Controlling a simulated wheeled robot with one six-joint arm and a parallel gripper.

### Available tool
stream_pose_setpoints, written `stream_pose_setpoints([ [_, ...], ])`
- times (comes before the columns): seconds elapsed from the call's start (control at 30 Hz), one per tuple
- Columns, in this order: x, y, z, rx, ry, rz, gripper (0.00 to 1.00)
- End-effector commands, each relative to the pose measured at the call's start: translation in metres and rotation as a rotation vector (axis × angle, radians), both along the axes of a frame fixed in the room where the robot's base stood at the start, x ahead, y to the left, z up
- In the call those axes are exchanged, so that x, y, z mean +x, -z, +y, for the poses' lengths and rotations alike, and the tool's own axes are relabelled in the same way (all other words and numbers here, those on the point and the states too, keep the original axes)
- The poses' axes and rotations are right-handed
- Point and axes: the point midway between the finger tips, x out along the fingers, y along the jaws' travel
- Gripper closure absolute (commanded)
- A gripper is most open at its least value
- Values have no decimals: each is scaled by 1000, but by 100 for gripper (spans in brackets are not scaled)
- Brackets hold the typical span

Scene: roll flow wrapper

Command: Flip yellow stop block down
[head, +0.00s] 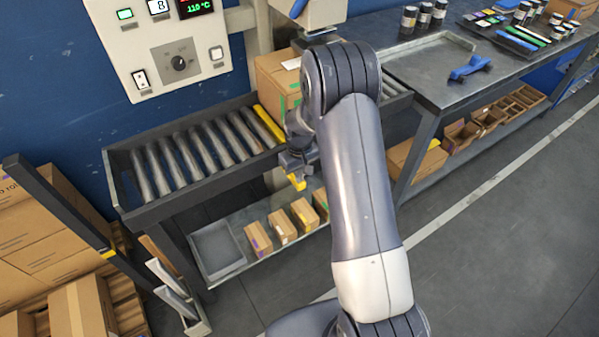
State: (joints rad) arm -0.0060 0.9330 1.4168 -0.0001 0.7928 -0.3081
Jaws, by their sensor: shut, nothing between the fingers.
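A yellow bar (268,123), which looks like the stop block, lies across the roller conveyor (190,160), just left of a cardboard carton (277,82). Its near end is close to my gripper (295,170), which is at the conveyor's front edge. My gripper is shut with nothing held. A small yellow piece (297,182) shows at the gripper's tip; I cannot tell whether it belongs to the gripper or the conveyor. My arm hides the conveyor to the right of the carton's near side.
A control panel (165,50) with a dial and displays hangs above the conveyor. Several small boxes (282,226) and a grey tray (218,248) are on the lower shelf. A metal table (430,75) stands at right. Stacked cartons (30,215) are at left. Floor in front is clear.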

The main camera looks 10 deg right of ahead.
Motion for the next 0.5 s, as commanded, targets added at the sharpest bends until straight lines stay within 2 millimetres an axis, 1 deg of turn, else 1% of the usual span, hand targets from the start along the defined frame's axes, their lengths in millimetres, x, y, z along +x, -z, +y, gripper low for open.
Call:
stream_pose_setpoints([
  [0.03,0,7,0,0,0,0,100],
  [0.07,0,8,0,0,0,0,100],
  [0.4,-1,8,0,0,0,2,100],
  [0.5,-2,2,0,0,0,2,100],
])
